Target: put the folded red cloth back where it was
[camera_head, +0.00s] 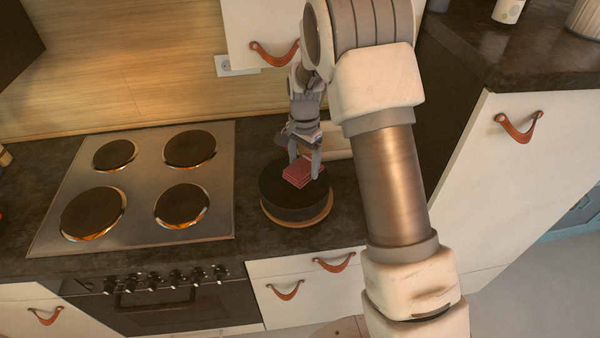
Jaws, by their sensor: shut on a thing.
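The folded red cloth (299,175) is a small pinkish-red square pad. My gripper (304,164) points down from above and is shut on the cloth. The cloth is over the dark top of a round black pot-like object (292,205), which stands on a round wooden board (300,226). I cannot tell whether the cloth touches the black top. My gripper and arm hide part of the counter behind the pot.
A steel hob (145,185) with several round plates lies to the left. A pale object (338,140) is partly hidden behind my gripper. A cabinet door with a leather pull (273,54) is above. Dark counter (345,205) is bare to the right of the pot.

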